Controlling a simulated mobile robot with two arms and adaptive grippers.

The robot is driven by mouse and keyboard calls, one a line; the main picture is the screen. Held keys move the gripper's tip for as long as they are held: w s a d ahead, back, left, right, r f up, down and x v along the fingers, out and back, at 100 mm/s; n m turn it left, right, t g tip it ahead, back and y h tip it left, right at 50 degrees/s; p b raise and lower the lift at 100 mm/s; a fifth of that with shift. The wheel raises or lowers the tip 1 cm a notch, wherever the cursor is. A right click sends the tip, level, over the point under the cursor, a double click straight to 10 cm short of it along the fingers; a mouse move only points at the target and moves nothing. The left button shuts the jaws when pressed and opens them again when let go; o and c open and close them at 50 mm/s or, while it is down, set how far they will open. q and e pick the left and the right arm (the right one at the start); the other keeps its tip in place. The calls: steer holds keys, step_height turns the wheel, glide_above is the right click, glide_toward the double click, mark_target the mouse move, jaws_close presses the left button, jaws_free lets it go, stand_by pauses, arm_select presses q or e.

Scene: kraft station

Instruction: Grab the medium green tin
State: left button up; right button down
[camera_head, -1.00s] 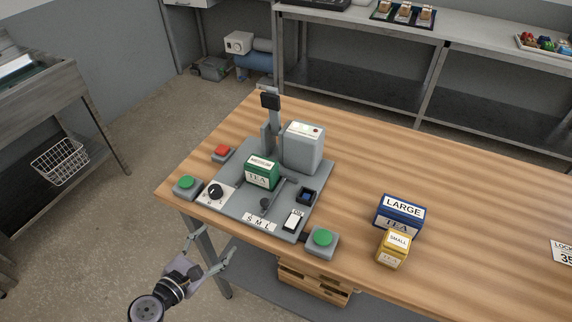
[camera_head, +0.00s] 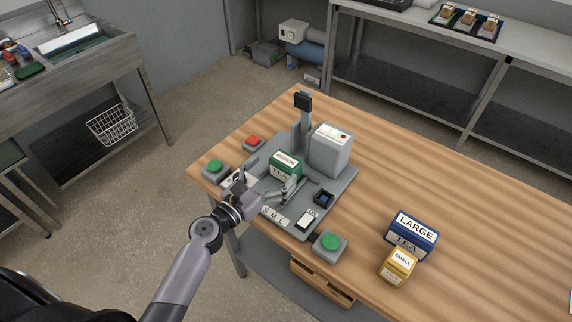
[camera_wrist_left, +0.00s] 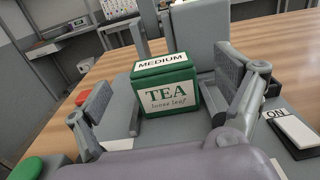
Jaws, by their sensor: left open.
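The medium green tin (camera_head: 285,166) stands upright on the grey machine plate (camera_head: 341,185) on the wooden table. In the left wrist view the tin (camera_wrist_left: 166,88) faces me with its MEDIUM and TEA labels. My left gripper (camera_head: 271,179) is open at the near side of the tin. In the left wrist view its fingers (camera_wrist_left: 165,104) stand apart to the left and right of the tin, with the tin between or just beyond them. Contact does not show. My right gripper is not in view.
A grey box (camera_head: 330,150) and a post stand close behind the tin. Green buttons (camera_head: 330,243) (camera_head: 215,167) and a red button (camera_head: 254,142) sit around the plate. The blue large tin (camera_head: 411,236) and yellow small tin (camera_head: 398,266) stand to the right.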

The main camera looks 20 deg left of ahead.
mark_target(285, 159)
arm_select(q)
steer(key=p+x, duration=0.1)
steer(key=x, duration=0.5)
steer(key=shift+f, duration=0.15)
steer(key=shift+s+a, duration=0.1)
steer(key=shift+c, duration=0.5)
steer(key=c, duration=1.2)
steer(key=shift+c, duration=0.5)
